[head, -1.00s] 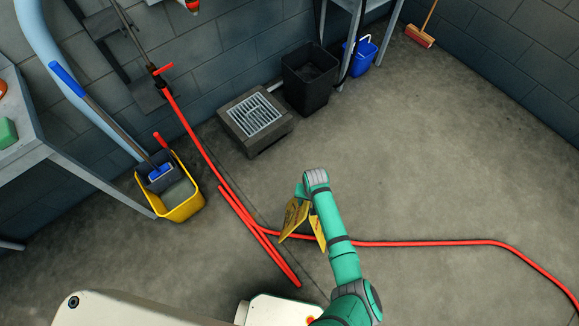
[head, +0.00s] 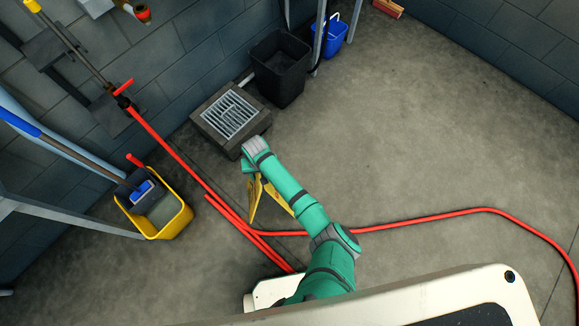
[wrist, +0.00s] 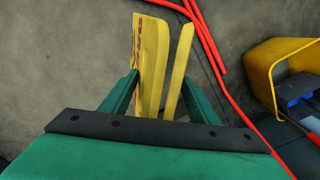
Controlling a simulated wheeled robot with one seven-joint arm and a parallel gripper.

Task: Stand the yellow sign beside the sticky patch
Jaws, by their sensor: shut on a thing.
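The yellow sign (head: 278,197) is a folding board with two panels spread apart at the bottom. In the head view it hangs under my gripper (head: 249,166), partly hidden behind my green arm. In the wrist view the sign (wrist: 152,62) shows two panels between my green fingers, with reddish marks on the left one. My gripper (wrist: 160,92) is shut on the sign near its top. The sign's feet seem to be off the floor, but I cannot tell how high. I cannot pick out the sticky patch in either view.
A red hose (head: 420,217) crosses the floor close by the sign. A yellow mop bucket (head: 180,218) stands at left. A grated drain box (head: 228,115), a black bin (head: 280,72) and a blue bucket (head: 334,38) line the wall. The floor at right is open.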

